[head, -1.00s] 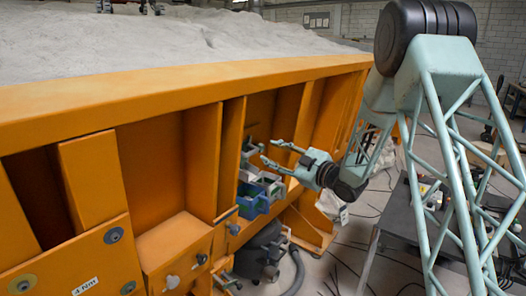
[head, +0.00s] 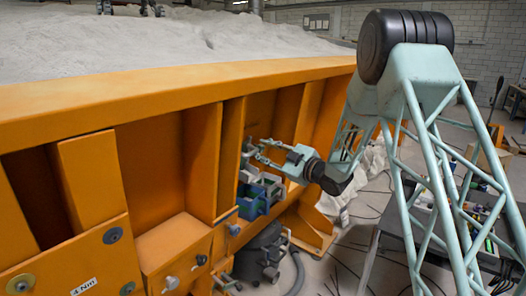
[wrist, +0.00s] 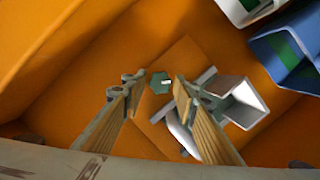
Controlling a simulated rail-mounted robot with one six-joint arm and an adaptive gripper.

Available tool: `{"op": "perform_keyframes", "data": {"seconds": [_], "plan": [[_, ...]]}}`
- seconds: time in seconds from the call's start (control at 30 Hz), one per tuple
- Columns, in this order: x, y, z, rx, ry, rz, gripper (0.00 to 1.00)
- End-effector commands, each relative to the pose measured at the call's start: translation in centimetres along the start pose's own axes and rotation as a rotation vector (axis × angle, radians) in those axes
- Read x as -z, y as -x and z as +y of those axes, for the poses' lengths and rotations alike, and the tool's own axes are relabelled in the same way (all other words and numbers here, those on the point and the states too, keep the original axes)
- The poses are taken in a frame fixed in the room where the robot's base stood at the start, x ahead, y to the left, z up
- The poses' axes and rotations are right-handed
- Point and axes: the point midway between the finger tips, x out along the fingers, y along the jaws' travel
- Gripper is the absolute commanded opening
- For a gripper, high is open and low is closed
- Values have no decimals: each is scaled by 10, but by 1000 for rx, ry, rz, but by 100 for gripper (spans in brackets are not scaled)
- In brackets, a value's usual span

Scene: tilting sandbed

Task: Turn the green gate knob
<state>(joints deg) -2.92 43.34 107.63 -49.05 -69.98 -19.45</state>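A small grey-green hexagonal knob (wrist: 160,83) shows in the wrist view against the orange panel. It looks like the green gate knob. My gripper (wrist: 155,81) is open, with one finger on each side of the knob in the picture. I cannot tell how deep the fingertips reach or whether they touch it. A pale grey bracket (wrist: 243,102) is just right of the right finger. In the head view my gripper (head: 259,149) points left into an orange bay, above the blue bins. The knob cannot be made out there.
Blue bins (head: 254,196) are mounted below my gripper; a blue one (wrist: 283,50) shows at the upper right of the wrist view. Orange ribs (head: 203,160) wall the bay. A dark round unit with a hose (head: 262,252) stands below. A cluttered table (head: 400,232) is at right.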

Motion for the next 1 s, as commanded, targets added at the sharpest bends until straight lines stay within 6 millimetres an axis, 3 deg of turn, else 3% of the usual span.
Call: {"op": "perform_keyframes", "data": {"seconds": [0.17,0.63,1.0], "plan": [[0,0,0,0,0,0,10],[1,0,1,12,-48,0,10],[1,0,4,54,-229,0,10]]}}
